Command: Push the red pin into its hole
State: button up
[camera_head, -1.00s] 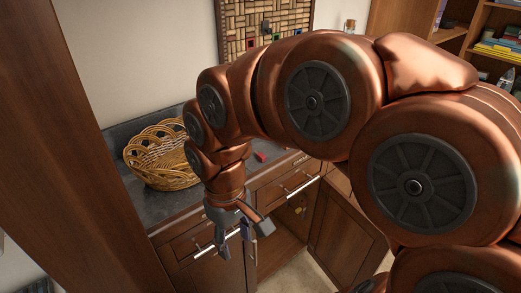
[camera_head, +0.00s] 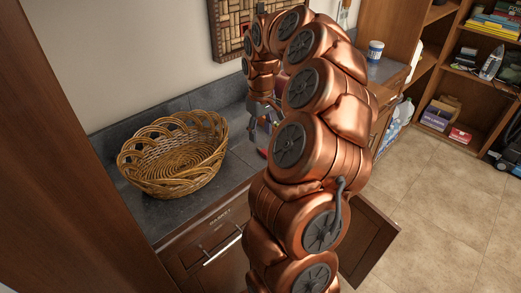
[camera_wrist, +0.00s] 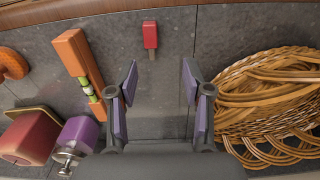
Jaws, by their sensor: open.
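The red pin (camera_wrist: 150,35) lies on the grey counter in the wrist view, with a red block-shaped head and a short metal shaft. My gripper (camera_wrist: 160,78) is open and empty above the counter. Its purple-padded fingers are apart, and the pin lies ahead of the gap between them, untouched. In the head view my gripper (camera_head: 263,128) is over the counter right of the basket, partly hidden by my arm.
A wicker basket (camera_head: 174,162) stands close beside my gripper, also in the wrist view (camera_wrist: 265,95). An orange level (camera_wrist: 77,62), a purple padlock-like object (camera_wrist: 78,138) and a red object (camera_wrist: 30,136) lie opposite. A patterned board (camera_head: 228,25) hangs on the wall. A cabinet door (camera_head: 368,245) stands open.

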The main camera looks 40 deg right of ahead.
aim_at(265, 151)
jog(key=shift+s+d+f+p, duration=0.15)
jog(key=shift+f+p, duration=0.1)
jog(key=shift+f, duration=0.35)
jog(key=shift+d+f+p, duration=0.15)
jog(key=shift+f+p, duration=0.15)
jog(key=shift+f, duration=0.3)
jog(key=shift+s+d+f+p, duration=0.15)
jog(key=shift+f+p, duration=0.1)
jog(key=shift+f, duration=0.35)
jog(key=f+p, duration=0.2)
jog(key=f, duration=0.2)
jog(key=shift+d+f, duration=0.15)
jog(key=shift+d, duration=0.05)
grip_shut()
